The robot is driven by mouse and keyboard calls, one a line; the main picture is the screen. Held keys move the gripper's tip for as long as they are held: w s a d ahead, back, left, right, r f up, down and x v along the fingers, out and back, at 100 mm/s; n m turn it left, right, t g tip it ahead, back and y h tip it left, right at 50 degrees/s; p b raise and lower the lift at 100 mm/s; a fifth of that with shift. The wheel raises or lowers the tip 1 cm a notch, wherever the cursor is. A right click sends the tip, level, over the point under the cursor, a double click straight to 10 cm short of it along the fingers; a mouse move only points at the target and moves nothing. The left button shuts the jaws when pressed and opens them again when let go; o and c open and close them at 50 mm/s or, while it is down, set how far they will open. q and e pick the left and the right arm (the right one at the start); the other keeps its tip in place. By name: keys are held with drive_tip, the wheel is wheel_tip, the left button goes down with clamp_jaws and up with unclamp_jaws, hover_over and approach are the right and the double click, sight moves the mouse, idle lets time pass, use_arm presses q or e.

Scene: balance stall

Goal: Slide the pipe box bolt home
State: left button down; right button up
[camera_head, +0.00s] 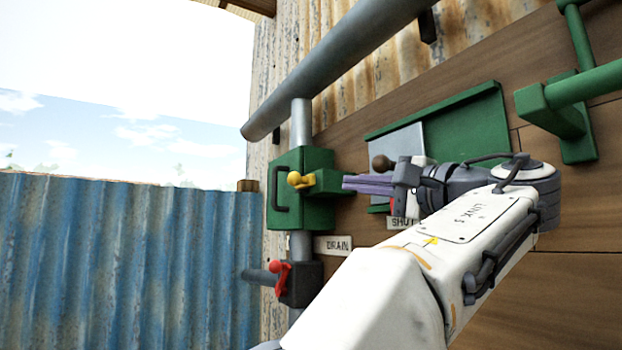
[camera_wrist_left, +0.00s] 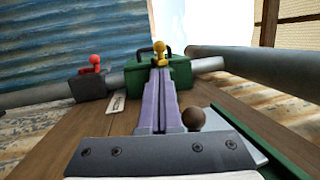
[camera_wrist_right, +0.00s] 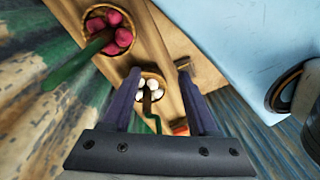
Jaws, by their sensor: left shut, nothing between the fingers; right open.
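The green pipe box (camera_head: 287,210) is fixed on the upright grey pipe. A yellow knob (camera_head: 295,179) of the bolt sticks out at its front, next to a green bracket (camera_head: 325,182). In the left wrist view the yellow knob (camera_wrist_left: 159,48) is just beyond my fingertips, in front of the green box (camera_wrist_left: 180,72). My left gripper (camera_head: 346,182) is shut and empty, its purple fingers pointing at the bracket from the right; I cannot tell whether they touch it. My right gripper (camera_wrist_right: 163,88) is open and empty, away from the box.
A red-handled drain valve (camera_head: 280,275) sits below the box, beside a DRAIN label (camera_head: 338,245). A grey sliding plate with a brown knob (camera_head: 380,163) is beside my left gripper. A thick pipe (camera_head: 350,55) runs above. Baskets of pink (camera_wrist_right: 105,30) and white items (camera_wrist_right: 152,85) lie under my right gripper.

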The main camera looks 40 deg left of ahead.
sight(301, 182)
use_arm(q)
drive_tip(key=p+x, duration=0.4)
drive_tip(key=x, duration=0.7)
drive_tip(key=shift+a+r+p, duration=0.2)
drive_tip(key=shift+a+p, duration=0.1)
drive_tip(key=shift+p, duration=0.1)
drive_tip(key=shift+w+a, duration=0.15)
drive_tip(key=a, duration=0.1)
drive_tip(key=w+a, duration=0.1)
drive_tip(key=a, duration=0.1)
drive_tip(key=shift+w+a, duration=0.25)
drive_tip(key=shift+a, duration=0.1)
drive_tip(key=shift+d, duration=0.1)
